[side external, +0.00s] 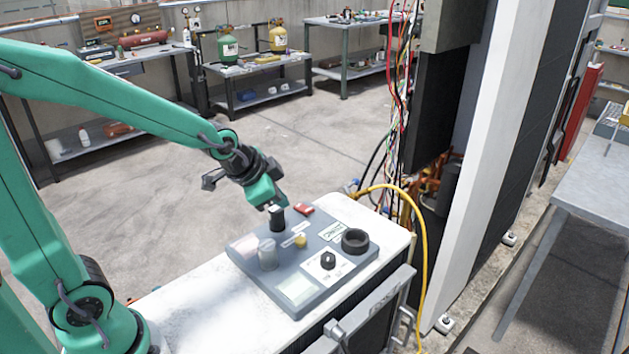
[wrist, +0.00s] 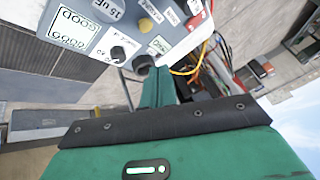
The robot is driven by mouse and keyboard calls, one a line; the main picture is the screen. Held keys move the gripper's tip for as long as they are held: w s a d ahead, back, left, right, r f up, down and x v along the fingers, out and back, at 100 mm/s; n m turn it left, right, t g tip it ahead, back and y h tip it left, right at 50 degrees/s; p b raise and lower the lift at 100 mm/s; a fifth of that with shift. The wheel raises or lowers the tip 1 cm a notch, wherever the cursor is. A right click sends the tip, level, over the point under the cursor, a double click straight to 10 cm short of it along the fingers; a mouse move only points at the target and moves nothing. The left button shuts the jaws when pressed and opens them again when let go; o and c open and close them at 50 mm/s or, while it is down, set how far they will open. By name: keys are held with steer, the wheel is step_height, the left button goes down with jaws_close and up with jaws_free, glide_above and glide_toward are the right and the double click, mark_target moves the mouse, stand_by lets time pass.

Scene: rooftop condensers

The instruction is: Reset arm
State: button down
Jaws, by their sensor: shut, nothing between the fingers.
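My green arm reaches in from the left in the side external view. My gripper (side external: 274,205) points down over the back left of a grey panel box (side external: 316,291). Its fingers are together and hold nothing. The tip is just above or beside a black upright cylinder (side external: 277,220); I cannot tell whether they touch. In the wrist view my green gripper (wrist: 158,88) points up the picture, towards the panel (wrist: 90,72).
The panel carries a grey cylinder (side external: 267,254), yellow button (side external: 300,241), black knob (side external: 328,260), black ring (side external: 355,240) and red part (side external: 304,209). It sits on a white unit (side external: 190,310). A yellow hose (side external: 425,250) and loose wires hang at right. Floor behind is clear.

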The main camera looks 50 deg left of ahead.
steer(key=s+r+n, duration=0.3)
steer(key=s, duration=0.5)
steer(key=s+r+n+g, duration=0.1)
steer(key=s+r+n, duration=0.1)
steer(key=s+r, duration=0.2)
steer(key=s, duration=0.3)
steer(key=shift+s+d+r+n, duration=0.15)
steer(key=shift+s+r+n, duration=0.15)
steer(key=shift+s+n, duration=0.1)
